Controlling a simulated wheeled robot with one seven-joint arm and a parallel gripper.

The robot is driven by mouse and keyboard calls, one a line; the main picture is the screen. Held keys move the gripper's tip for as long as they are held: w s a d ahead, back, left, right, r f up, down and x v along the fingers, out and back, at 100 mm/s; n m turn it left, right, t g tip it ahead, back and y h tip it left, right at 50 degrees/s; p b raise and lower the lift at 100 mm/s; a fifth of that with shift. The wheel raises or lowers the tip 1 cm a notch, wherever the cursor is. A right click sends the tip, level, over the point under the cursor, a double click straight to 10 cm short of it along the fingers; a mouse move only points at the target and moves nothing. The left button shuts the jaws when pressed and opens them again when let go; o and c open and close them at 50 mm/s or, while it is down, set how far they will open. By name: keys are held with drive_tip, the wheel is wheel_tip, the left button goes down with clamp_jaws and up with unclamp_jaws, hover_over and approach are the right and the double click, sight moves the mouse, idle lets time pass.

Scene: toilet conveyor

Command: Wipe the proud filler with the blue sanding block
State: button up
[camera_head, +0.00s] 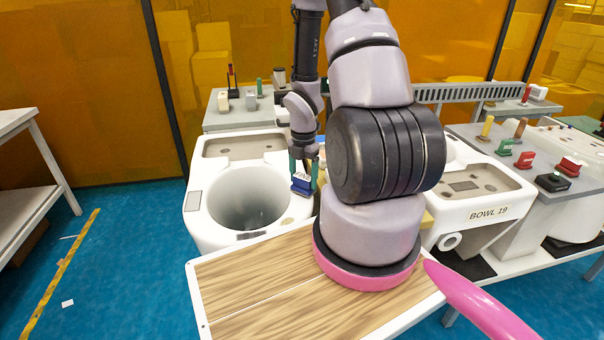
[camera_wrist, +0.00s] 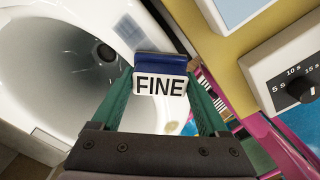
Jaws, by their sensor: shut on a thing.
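My gripper (camera_head: 304,172) has green fingers and is shut on the blue sanding block (camera_head: 303,186). In the wrist view the block (camera_wrist: 160,64) sits between the fingers (camera_wrist: 162,76), with a white label reading "FINE" facing the camera. The block is at the right side of the white toilet bowl (camera_head: 213,221); I cannot tell whether it touches the rim. A small tan patch (camera_head: 287,221), which looks like the filler, lies on the front right rim. It also shows in the wrist view (camera_wrist: 172,127), just below the block's label.
A grey patch (camera_head: 195,200) and a dark patch (camera_head: 251,235) mark the rim. A second bowl labelled "BOWL 19" (camera_head: 488,212) stands at the right. A side table (camera_head: 520,165) holds several coloured blocks. A dial box (camera_wrist: 285,75) is close on the right in the wrist view.

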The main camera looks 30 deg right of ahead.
drive_tip(key=shift+s+a, duration=0.2)
drive_tip(key=shift+s, duration=0.4)
drive_tip(key=shift+s+f, duration=0.1)
drive_tip(key=shift+f, duration=0.1)
drive_tip(key=shift+w+d+f, duration=0.1)
drive_tip(key=shift+w+d, duration=0.15)
drive_tip(key=shift+w, duration=0.6)
drive_tip(key=shift+w+d, duration=0.15)
drive_tip(key=shift+w, duration=0.55)
drive_tip(key=shift+c, duration=1.3)
drive_tip(key=shift+w+d, duration=0.35)
drive_tip(key=shift+w, duration=0.75)
drive_tip(key=shift+w+d, duration=0.35)
drive_tip(key=shift+w, duration=0.75)
drive_tip(key=shift+w+d, duration=0.35)
drive_tip(key=shift+w, duration=0.75)
